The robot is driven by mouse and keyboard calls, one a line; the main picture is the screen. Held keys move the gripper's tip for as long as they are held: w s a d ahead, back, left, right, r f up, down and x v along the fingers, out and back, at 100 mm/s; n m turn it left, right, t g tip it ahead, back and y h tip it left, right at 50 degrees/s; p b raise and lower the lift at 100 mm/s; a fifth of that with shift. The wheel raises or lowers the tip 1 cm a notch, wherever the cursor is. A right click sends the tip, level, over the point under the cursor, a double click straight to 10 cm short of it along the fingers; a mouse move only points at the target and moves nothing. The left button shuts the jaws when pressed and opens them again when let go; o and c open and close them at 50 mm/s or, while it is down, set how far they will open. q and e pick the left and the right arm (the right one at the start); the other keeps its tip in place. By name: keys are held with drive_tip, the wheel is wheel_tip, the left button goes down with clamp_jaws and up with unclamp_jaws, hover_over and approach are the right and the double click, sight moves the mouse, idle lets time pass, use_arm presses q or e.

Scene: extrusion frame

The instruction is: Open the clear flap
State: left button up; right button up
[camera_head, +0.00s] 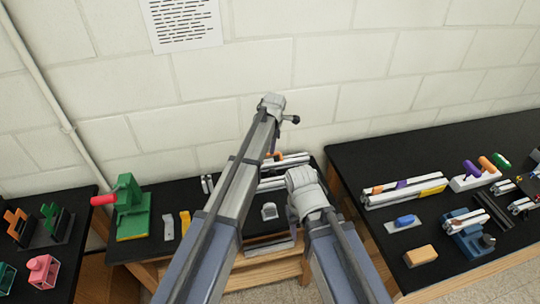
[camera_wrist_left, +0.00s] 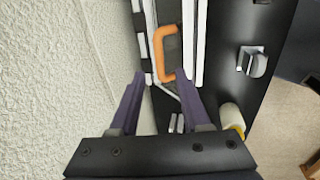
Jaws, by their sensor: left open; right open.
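The clear flap (camera_wrist_left: 174,50) looks like a greyish see-through panel between white rails in the left wrist view. It carries an orange handle (camera_wrist_left: 159,45). In the head view a bit of orange (camera_head: 275,155) shows just beside my left arm, which hides most of the flap. I cannot make out a gap at the flap's edges. My left gripper (camera_wrist_left: 160,76) is open and empty, its two purple fingers spread to either side of the handle's near end in the picture. I cannot tell whether they touch it. My right gripper's fingers are hidden; only its arm shows, nearer the table's front.
White frame rails (camera_head: 292,160) lie along the table beside the wall (camera_head: 340,60). A grey block (camera_head: 269,211) sits in front of the frame. A green press with a red handle (camera_head: 131,208) stands left. The right table (camera_head: 350,160) holds several tools and rails.

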use_arm(q)
drive_tip(key=b+x, duration=0.4)
drive_tip(key=x, duration=0.1)
drive_tip(key=shift+r, duration=0.1)
clamp_jaws()
idle(1.3)
